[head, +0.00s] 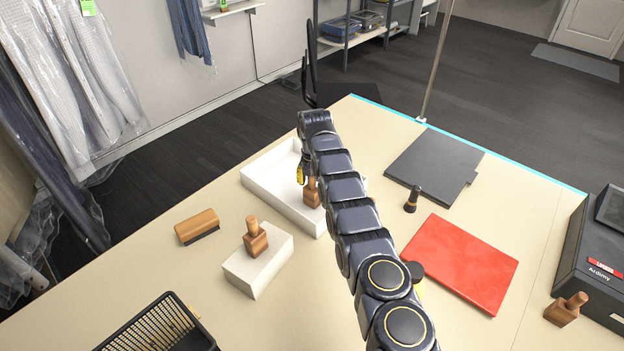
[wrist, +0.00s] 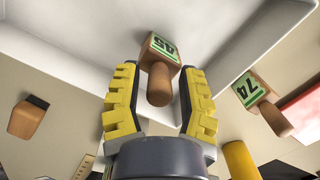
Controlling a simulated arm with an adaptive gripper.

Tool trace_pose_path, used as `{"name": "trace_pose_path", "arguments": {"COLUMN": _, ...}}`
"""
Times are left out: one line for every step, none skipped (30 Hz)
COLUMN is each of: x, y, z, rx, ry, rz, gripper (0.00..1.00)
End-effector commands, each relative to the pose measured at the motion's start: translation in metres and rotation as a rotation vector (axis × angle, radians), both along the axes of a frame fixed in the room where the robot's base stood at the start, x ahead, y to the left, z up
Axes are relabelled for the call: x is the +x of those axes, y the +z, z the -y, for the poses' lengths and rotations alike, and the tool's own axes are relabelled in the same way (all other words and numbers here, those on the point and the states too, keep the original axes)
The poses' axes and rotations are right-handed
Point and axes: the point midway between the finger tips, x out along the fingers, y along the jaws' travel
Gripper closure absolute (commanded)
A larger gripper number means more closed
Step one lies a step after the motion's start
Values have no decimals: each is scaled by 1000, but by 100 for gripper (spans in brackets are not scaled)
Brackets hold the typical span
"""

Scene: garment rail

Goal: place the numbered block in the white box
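The white box (head: 262,190) is an open tray behind my arm, at the centre of the head view. A wooden block with a handle (head: 312,193) shows in it, beside my gripper (head: 303,168). In the wrist view a wooden block with a green number label (wrist: 161,48), possibly 45 or 46, has its round handle pointing toward me. The handle lies between the yellow fingers of my gripper (wrist: 160,88), with a visible gap on both sides. The white surface behind it is the box (wrist: 90,25). Another block, labelled 74 (wrist: 252,90), is to the right.
A similar block (head: 256,240) stands on a white slab (head: 250,267); another (head: 566,309) stands by a black machine (head: 592,262). A wooden brush (head: 197,226), black basket (head: 160,325), red panel (head: 465,262), dark board (head: 435,165) and small dark-handled item (head: 412,199) share the table.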

Motion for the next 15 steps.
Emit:
{"name": "trace_pose_path", "arguments": {"x": 0, "y": 0, "z": 0, "rx": 0, "ry": 0, "rz": 0, "gripper": 63}}
{"name": "trace_pose_path", "arguments": {"x": 0, "y": 0, "z": 0, "rx": 0, "ry": 0, "rz": 0, "gripper": 63}}
{"name": "trace_pose_path", "arguments": {"x": 0, "y": 0, "z": 0, "rx": 0, "ry": 0, "rz": 0, "gripper": 63}}
{"name": "trace_pose_path", "arguments": {"x": 0, "y": 0, "z": 0, "rx": 0, "ry": 0, "rz": 0, "gripper": 63}}
{"name": "trace_pose_path", "arguments": {"x": 0, "y": 0, "z": 0, "rx": 0, "ry": 0, "rz": 0, "gripper": 63}}
{"name": "trace_pose_path", "arguments": {"x": 0, "y": 0, "z": 0, "rx": 0, "ry": 0, "rz": 0, "gripper": 63}}
{"name": "trace_pose_path", "arguments": {"x": 0, "y": 0, "z": 0, "rx": 0, "ry": 0, "rz": 0, "gripper": 63}}
{"name": "trace_pose_path", "arguments": {"x": 0, "y": 0, "z": 0, "rx": 0, "ry": 0, "rz": 0, "gripper": 63}}
{"name": "trace_pose_path", "arguments": {"x": 0, "y": 1, "z": 0, "rx": 0, "ry": 0, "rz": 0, "gripper": 63}}
{"name": "trace_pose_path", "arguments": {"x": 0, "y": 2, "z": 0, "rx": 0, "ry": 0, "rz": 0, "gripper": 63}}
{"name": "trace_pose_path", "arguments": {"x": 0, "y": 3, "z": 0, "rx": 1, "ry": 0, "rz": 0, "gripper": 63}}
{"name": "trace_pose_path", "arguments": {"x": 0, "y": 5, "z": 0, "rx": 1, "ry": 0, "rz": 0, "gripper": 63}}
{"name": "trace_pose_path", "arguments": {"x": 0, "y": 6, "z": 0, "rx": 1, "ry": 0, "rz": 1, "gripper": 63}}
{"name": "trace_pose_path", "arguments": {"x": 0, "y": 8, "z": 0, "rx": 1, "ry": 0, "rz": 0, "gripper": 63}}
{"name": "trace_pose_path", "arguments": {"x": -1, "y": 12, "z": 0, "rx": 1, "ry": 0, "rz": 0, "gripper": 63}}
